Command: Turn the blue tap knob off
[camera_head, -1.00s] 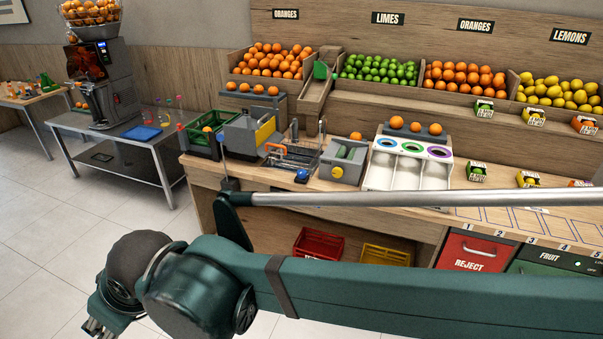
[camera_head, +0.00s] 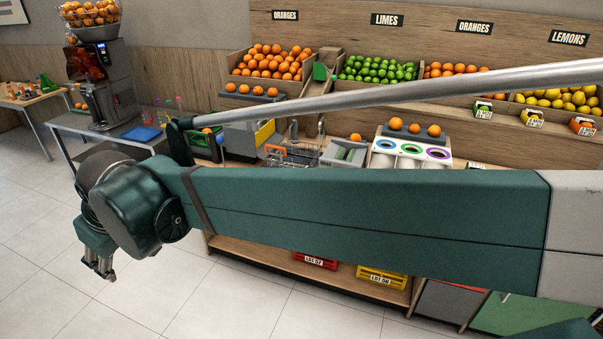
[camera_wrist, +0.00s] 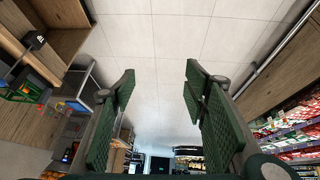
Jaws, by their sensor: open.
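The dark juicer (camera_head: 100,85) stands on a metal side table (camera_head: 68,142) at the left, below a wire basket of oranges. I cannot make out a blue tap knob on it. A round blue part that showed earlier at the front of the counter is now hidden behind my arm. My gripper (camera_head: 98,268) hangs low at the left, over the floor and in front of the side table, apart from both.
A blue tray (camera_head: 141,133) lies on the side table. My arm covers much of the wooden counter and its front edge. Red (camera_head: 316,261) and yellow (camera_head: 382,277) crates sit on the lower shelf. The tiled floor (camera_head: 150,300) at lower left is clear.

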